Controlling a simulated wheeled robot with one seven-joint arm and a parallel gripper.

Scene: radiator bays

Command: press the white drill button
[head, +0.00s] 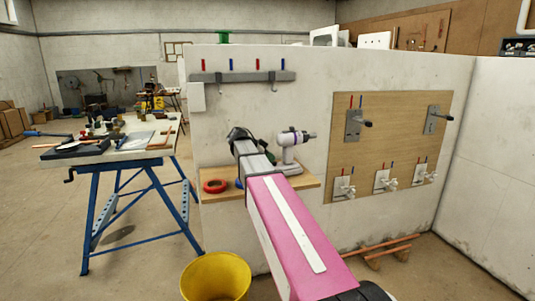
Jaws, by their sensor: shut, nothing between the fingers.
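The drill (294,143) is white and grey with a purple ring. It stands upright on a small wooden shelf (302,182) against the white wall. The white button cannot be made out at this size. My arm reaches up from the bottom of the head view and covers part of the shelf. My gripper (271,158) shows as a small dark shape just left of the drill, partly hidden behind my arm. It is shut and empty. Whether it touches the drill cannot be told.
A red ring (214,186) lies on the shelf's left end. A hook rail (242,76) is above. A wooden panel (390,145) with valves and brackets is at right. A yellow bucket (216,277) stands below, and a blue-legged workbench (130,190) at left.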

